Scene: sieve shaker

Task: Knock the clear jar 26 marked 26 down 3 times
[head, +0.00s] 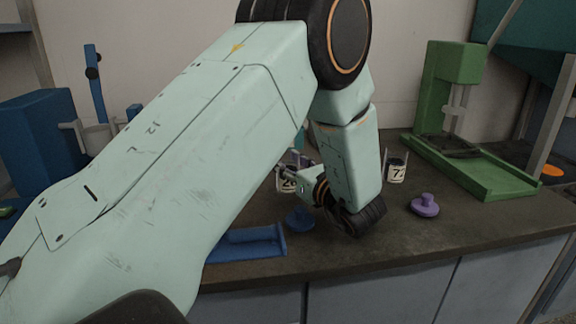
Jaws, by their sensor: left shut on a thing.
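My left arm crosses the head view from the lower left and bends down to the bench. My left gripper (292,178) is partly hidden by its own wrist. It is shut on the clear jar 26 (287,184), whose dark label with a white number shows only in part beside the fingers. The jar looks upright at the bench. Whether its base touches the bench top is hidden. My right gripper is not in view.
The dark bench top (350,245) holds a jar marked 7 (396,171), a purple knobbed lid (425,206), a blue knobbed lid (300,219) and a blue tray (250,243). A green stand (452,75) is at the right, blue equipment (40,125) at the left. The front right is clear.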

